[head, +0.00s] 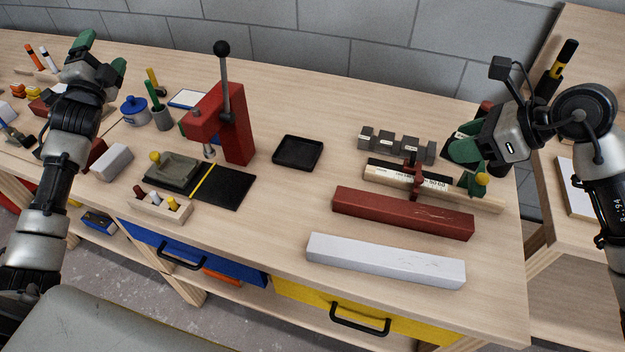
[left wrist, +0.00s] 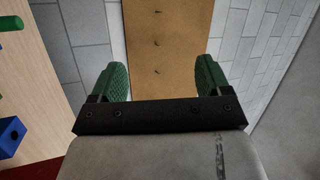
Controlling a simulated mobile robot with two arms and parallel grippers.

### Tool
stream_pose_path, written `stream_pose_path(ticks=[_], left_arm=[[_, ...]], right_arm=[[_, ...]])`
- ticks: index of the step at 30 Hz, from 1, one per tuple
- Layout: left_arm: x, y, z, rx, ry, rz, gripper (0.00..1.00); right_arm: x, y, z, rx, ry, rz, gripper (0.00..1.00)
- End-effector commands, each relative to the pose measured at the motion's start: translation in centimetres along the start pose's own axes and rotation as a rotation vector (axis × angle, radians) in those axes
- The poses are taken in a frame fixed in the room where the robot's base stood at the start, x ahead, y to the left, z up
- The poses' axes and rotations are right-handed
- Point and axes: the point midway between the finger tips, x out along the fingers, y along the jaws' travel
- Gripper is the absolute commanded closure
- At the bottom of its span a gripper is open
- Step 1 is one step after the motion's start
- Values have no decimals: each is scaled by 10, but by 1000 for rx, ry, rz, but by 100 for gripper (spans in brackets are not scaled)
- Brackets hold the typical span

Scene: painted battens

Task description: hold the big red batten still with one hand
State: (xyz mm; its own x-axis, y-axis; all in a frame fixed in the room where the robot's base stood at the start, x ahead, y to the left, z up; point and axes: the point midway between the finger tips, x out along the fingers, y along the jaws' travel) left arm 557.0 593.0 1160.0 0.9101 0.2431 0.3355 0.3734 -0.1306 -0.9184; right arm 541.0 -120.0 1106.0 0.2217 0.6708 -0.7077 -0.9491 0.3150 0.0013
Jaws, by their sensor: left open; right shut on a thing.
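The big red batten (head: 402,214) lies on the right part of the bench, between a white batten (head: 385,262) in front and a marked wooden rail behind. No gripper touches it. My right gripper (head: 466,150) is beyond its right end, above the back of the bench. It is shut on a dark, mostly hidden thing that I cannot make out. My left gripper (head: 101,53) is far off at the back left, open and empty. In the left wrist view, its green fingers (left wrist: 161,82) stand apart with nothing between them.
The marked rail (head: 434,184) carries a red clamp and a green piece with a yellow knob. Several grey blocks (head: 397,146) stand behind it. A black tray (head: 298,153) and a red lever press (head: 222,118) are further left. Bare bench lies left of the battens.

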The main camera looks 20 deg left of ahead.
Motion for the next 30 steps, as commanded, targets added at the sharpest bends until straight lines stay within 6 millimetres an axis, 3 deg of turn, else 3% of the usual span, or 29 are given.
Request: stream_pose_path(ticks=[1, 5, 9, 15, 20, 24, 30], left_arm=[[5, -14, -30, 72, 67, -42, 22], [7, -44, -102, 268, 216, -156, 22], [-4, -75, -177, 473, 361, -307, 22], [-36, -110, -263, 720, 509, -529, 22], [-68, -132, -316, 881, 588, -705, 22], [-79, -93, -349, 666, 768, -689, 22], [-107, -50, -397, 272, 1013, -671, 22]], right_arm=[[0, 0, 0, 0, 0, 0, 82], [0, 0, 0, 0, 0, 0, 82], [0, 0, 0, 0, 0, 0, 82], [0, 0, 0, 0, 0, 0, 82], [0, 0, 0, 0, 0, 0, 82], [0, 0, 0, 0, 0, 0, 82], [0, 0, 0, 0, 0, 0, 82]])
